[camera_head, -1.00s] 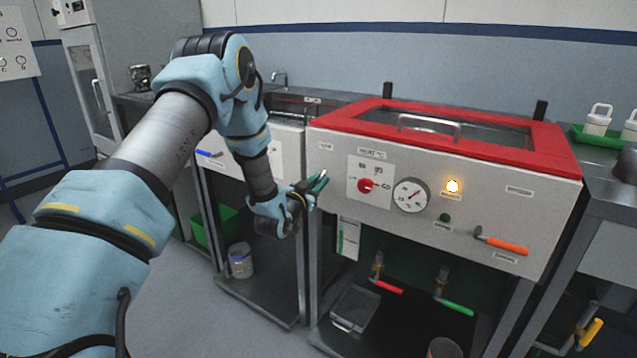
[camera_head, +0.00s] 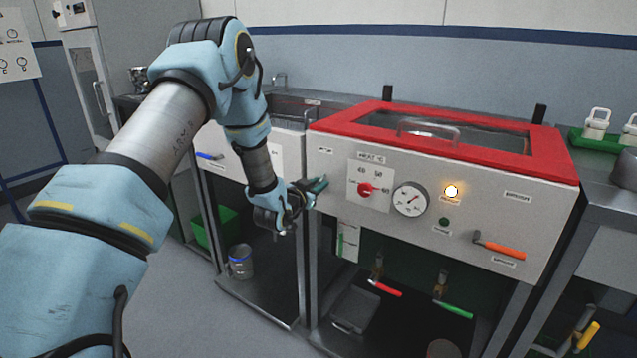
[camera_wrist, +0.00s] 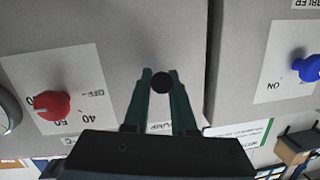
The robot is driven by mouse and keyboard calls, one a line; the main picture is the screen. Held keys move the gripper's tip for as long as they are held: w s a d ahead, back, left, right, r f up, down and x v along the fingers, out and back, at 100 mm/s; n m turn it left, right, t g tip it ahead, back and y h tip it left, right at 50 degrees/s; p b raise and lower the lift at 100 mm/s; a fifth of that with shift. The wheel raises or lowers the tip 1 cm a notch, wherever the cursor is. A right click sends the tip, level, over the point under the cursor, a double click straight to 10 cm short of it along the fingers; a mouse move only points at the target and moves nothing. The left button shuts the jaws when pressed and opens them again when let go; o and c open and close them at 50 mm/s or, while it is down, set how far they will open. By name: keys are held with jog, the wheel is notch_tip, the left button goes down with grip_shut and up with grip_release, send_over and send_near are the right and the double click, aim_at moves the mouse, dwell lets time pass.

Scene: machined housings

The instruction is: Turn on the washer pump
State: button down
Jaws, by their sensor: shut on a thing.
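My gripper (camera_head: 318,186) is at the left end of the white front panel of the red-lidded washer (camera_head: 470,165). In the wrist view its two dark green fingers (camera_wrist: 161,90) are shut on a small round black knob (camera_wrist: 161,82). The fingertips lie on either side of the knob. A partly hidden label that seems to read PUMP (camera_wrist: 160,128) shows between the fingers. In the head view the knob is hidden by my gripper.
A red heat dial (camera_head: 366,189) and a gauge (camera_head: 410,199) are right of my gripper. An amber lamp (camera_head: 452,191) glows. An orange-handled lever (camera_head: 500,246) is further right. A blue knob (camera_wrist: 308,68) is on the neighbouring unit. Red (camera_head: 386,288) and green (camera_head: 454,309) handles hang below.

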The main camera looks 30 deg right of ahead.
jog(key=r+g+y+p, duration=0.1)
jog(key=y+p, duration=0.1)
jog(key=shift+a+r+p, duration=0.1)
jog(key=shift+r+p, duration=0.25)
jog(key=shift+r, duration=0.05)
jog(key=g+y+p, duration=0.1)
jog(key=p, duration=0.1)
jog(key=r+g+y+p, duration=0.1)
jog(key=y, duration=0.1)
jog(key=shift+r+m+p, duration=0.2)
jog(key=shift+m+p, duration=0.1)
jog(key=shift+p, duration=0.1)
jog(key=g+y+p, duration=0.1)
jog(key=r+g+y+p, duration=0.1)
jog(key=y+p, duration=0.1)
jog(key=shift+w+d+p, duration=0.1)
jog(key=shift+d+p, duration=0.1)
jog(key=shift+p, duration=0.1)
jog(key=shift+d+g+y+p, duration=0.1)
jog(key=shift+g+y+p, duration=0.2)
jog(key=shift+y+p, duration=0.25)
jog(key=shift+y, duration=0.25)
jog(key=c, duration=0.7)
grip_release()
jog(key=shift+c, duration=0.2)
